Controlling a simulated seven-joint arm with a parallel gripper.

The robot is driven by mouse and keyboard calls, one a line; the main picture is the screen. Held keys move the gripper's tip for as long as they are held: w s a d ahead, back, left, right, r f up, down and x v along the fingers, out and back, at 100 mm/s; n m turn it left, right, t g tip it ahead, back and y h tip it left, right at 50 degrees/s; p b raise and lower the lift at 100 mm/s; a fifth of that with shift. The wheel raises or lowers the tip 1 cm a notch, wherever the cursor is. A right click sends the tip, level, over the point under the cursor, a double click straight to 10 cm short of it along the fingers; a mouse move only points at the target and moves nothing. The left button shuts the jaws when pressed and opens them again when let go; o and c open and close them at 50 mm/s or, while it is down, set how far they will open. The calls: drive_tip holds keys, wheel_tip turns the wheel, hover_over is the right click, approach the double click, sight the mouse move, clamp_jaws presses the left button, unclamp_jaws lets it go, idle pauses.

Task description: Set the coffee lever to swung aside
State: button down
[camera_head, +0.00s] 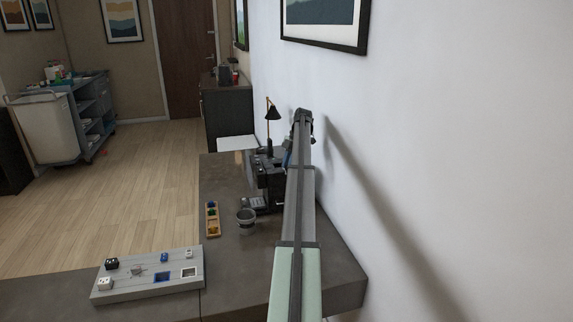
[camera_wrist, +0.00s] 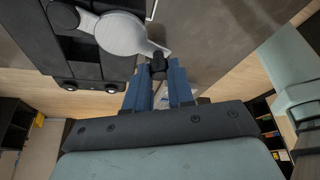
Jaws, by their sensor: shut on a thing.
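The black coffee machine (camera_head: 268,181) stands on the dark counter near the wall, partly hidden by my arm. In the wrist view the machine's black body (camera_wrist: 62,42) is at the upper left. The coffee lever (camera_wrist: 122,34) is a light grey disc with a tapering arm that ends in a black knob (camera_wrist: 158,66). The lever points out past the machine's edge, toward my gripper. My gripper (camera_wrist: 159,75) has its two blue fingers shut on the knob. In the head view the lever and the grip cannot be made out.
A grey cup (camera_head: 245,217) stands in front of the machine. A wooden tray (camera_head: 211,232) with small coloured items lies to its left. A grey board (camera_head: 127,291) with small blocks is at the front left. The white wall (camera_head: 450,130) rises close on the right.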

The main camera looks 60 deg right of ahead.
drive_tip(key=shift+d, duration=0.1)
idle(0.3)
drive_tip(key=c, duration=1)
unclamp_jaws()
